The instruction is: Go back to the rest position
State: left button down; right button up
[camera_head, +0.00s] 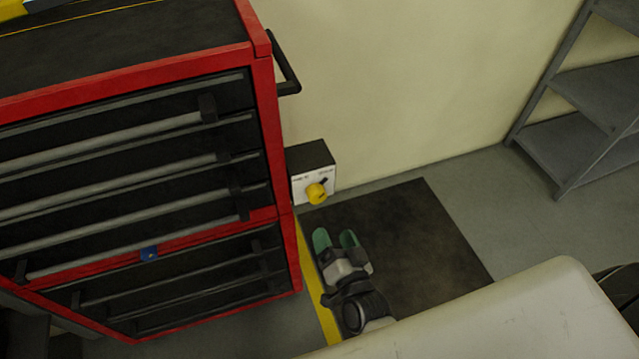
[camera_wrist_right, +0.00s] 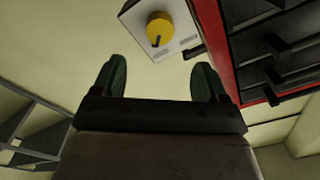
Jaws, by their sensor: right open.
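My right gripper (camera_head: 335,240) is open and empty, with green fingertips, below the switch box in the head view. In the right wrist view its two fingers (camera_wrist_right: 158,82) stand apart with nothing between them. The switch box (camera_head: 311,170) is dark with a white front plate and is fixed by the right side of the red cabinet. Its yellow knob (camera_head: 316,193) has a dark pointer that tilts to the upper right in the head view. The knob (camera_wrist_right: 160,29) also shows in the right wrist view, beyond the fingertips and apart from them. My left gripper is not in view.
A red and black drawer cabinet (camera_head: 261,130) with long grey handles fills the left. A black side handle (camera_head: 287,68) juts out from it. A dark mat (camera_head: 420,240) lies on the floor. Grey shelves (camera_head: 580,140) stand at the right. The floor between is clear.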

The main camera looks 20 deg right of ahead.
jog(key=s+f+n+g+y, duration=0.1)
jog(key=s+f+n+g, duration=0.4)
jog(key=f, duration=0.8)
jog(key=s+f+n+g, duration=0.1)
jog(key=s+f+g, duration=0.4)
jog(key=f, duration=0.7)
jog(key=s+d+f+n+g, duration=0.1)
jog(key=s+d+f+g, duration=0.1)
jog(key=s+f, duration=0.2)
jog(key=s+d+f+n+g+h, duration=0.1)
jog(key=s+d+f+g, duration=0.1)
jog(key=s, duration=0.9)
jog(key=s+d+f+n+g, duration=0.1)
jog(key=s+d+f+g, duration=0.2)
jog(key=s+f, duration=0.3)
jog(key=shift+s+d+f+h, duration=0.35)
jog(key=shift+s+d, duration=0.35)
jog(key=shift+s, duration=0.25)
